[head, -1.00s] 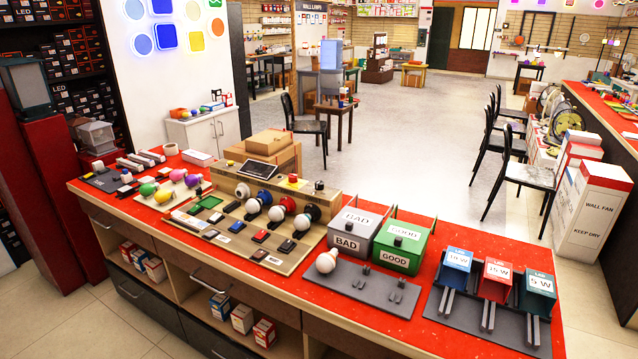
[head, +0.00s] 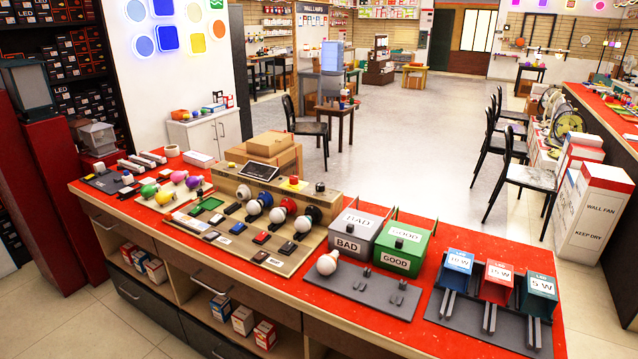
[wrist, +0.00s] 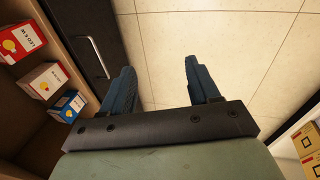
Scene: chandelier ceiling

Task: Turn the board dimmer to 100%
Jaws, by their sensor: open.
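The wooden test board (head: 283,263) lies on the red counter left of the grey and green boxes, with a raised back panel. Coloured and white bulbs (head: 253,207) stand in a row in front of that panel, and several switches lie on the flat part. A red knob or button (head: 293,180) and a small dark knob (head: 320,187) sit on top of the panel. I cannot tell which part is the dimmer, nor read its setting. My gripper (wrist: 160,70) is open and empty in the wrist view, over the tiled floor beside the counter's front. It does not show in the head view.
Grey BAD (head: 347,244) and green GOOD (head: 392,262) boxes stand right of the board, behind a grey plate with a white bulb (head: 327,264). Watt-marked boxes (head: 497,282) stand farther right. Drawer handles jut from the counter front. The wrist view shows a drawer handle (wrist: 92,57) and small boxes (wrist: 42,80).

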